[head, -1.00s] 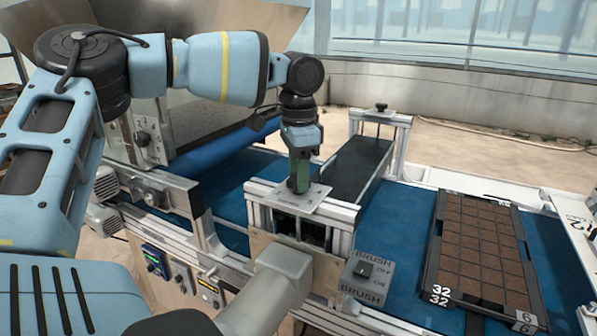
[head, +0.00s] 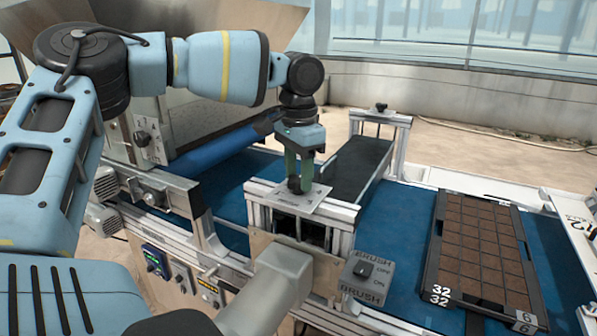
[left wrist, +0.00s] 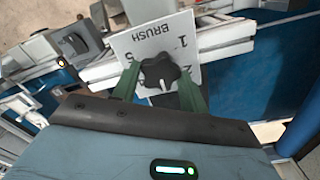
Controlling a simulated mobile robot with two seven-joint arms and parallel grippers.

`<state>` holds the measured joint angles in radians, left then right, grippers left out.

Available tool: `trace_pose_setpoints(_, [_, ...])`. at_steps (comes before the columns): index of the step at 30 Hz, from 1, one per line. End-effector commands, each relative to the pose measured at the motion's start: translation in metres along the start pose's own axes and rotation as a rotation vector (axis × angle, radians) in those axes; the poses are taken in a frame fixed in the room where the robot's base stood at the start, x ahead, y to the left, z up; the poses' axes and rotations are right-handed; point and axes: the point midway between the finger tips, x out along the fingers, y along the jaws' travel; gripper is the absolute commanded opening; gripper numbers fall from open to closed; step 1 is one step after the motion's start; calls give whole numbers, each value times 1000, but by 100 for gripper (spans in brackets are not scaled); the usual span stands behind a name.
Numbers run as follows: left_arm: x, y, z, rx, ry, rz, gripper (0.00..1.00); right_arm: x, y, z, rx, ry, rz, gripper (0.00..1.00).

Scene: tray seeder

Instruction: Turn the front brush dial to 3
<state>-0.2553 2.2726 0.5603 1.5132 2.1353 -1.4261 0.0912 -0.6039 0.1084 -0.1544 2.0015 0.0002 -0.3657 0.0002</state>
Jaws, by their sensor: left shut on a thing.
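The front brush dial is a black lobed knob (left wrist: 160,72) on a white plate (left wrist: 143,40) marked BRUSH, with 1, 2 and 5 readable around it. Its white pointer line points down in the left wrist view, toward my wrist; the number there is hidden. In the head view the plate (head: 315,199) lies on top of the brush frame. My left gripper (head: 300,180) reaches down from above. Its green fingers stand on either side of the knob and are shut on it. My right gripper is not in view.
A BRUSH on/off switch box (head: 366,276) and a grey cylindrical housing (head: 283,275) sit in front of the frame. A seed tray (head: 434,258) lies on the blue belt (head: 385,240) at right. A second frame with a black knob (head: 381,107) stands behind.

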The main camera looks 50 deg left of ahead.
Motion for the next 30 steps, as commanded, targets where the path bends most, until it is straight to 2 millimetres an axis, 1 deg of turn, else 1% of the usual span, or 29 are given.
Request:
trace_pose_setpoints(1, [-2,0,-1,0,5,-2,21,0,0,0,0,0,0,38])
trace_pose_setpoints(2, [-2,0,-1,0,5,-2,46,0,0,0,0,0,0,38])
trace_pose_setpoints(6, [-1,0,0,1,3,-1,64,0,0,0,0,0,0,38])
trace_pose_setpoints(14, [-1,0,0,1,1,0,65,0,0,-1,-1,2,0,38])
trace_pose_setpoints(17, [-4,0,-1,1,3,-1,65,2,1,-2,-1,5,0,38])
trace_pose_setpoints(20, [-15,0,-1,0,4,-2,65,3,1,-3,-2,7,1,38])
trace_pose_setpoints(27, [-53,0,-1,0,4,-2,65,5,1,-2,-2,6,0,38])
trace_pose_setpoints(30, [-66,0,-1,0,3,-2,65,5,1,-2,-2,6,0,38])
